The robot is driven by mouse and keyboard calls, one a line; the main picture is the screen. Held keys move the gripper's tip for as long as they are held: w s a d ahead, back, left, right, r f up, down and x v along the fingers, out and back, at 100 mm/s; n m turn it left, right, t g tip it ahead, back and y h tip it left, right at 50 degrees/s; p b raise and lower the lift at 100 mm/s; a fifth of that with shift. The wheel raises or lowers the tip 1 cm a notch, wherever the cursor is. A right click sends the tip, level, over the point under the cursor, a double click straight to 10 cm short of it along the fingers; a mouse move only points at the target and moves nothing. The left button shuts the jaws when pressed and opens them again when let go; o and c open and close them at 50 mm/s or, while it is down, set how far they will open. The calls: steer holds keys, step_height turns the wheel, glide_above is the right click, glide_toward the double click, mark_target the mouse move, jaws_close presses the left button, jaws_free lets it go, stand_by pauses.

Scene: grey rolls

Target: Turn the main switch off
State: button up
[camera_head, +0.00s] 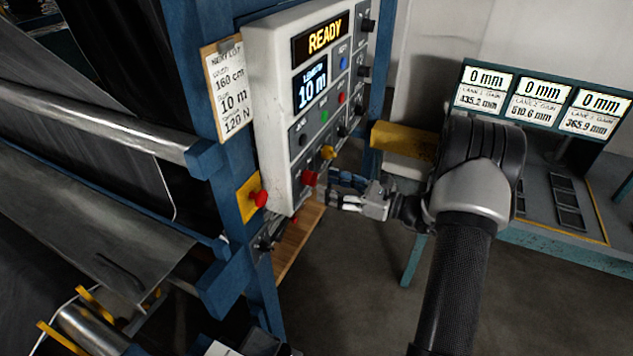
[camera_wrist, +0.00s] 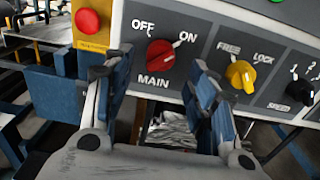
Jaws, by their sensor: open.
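The main switch is a red rotary knob (camera_wrist: 160,54) on the lower row of the control panel, labelled MAIN with OFF at its upper left and ON at its upper right. In the wrist view its white mark appears to lean toward ON. In the head view the red knob (camera_head: 309,178) is at the panel's lower edge. My gripper (camera_wrist: 158,78) is open, with blue fingertips on either side of the knob and apart from it. In the head view my gripper (camera_head: 335,190) is just right of and below the knob. Nothing is between the fingers.
A yellow FREE/LOCK knob (camera_wrist: 240,75) sits close to my right finger, with a black SPEED knob (camera_wrist: 300,90) beyond it. A red emergency button (camera_wrist: 88,21) on a yellow plate is near the left finger. The panel display (camera_head: 324,38) reads READY.

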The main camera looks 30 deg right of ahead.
mark_target(316, 179)
steer(key=shift+x, duration=2.4)
steer(key=c, duration=1)
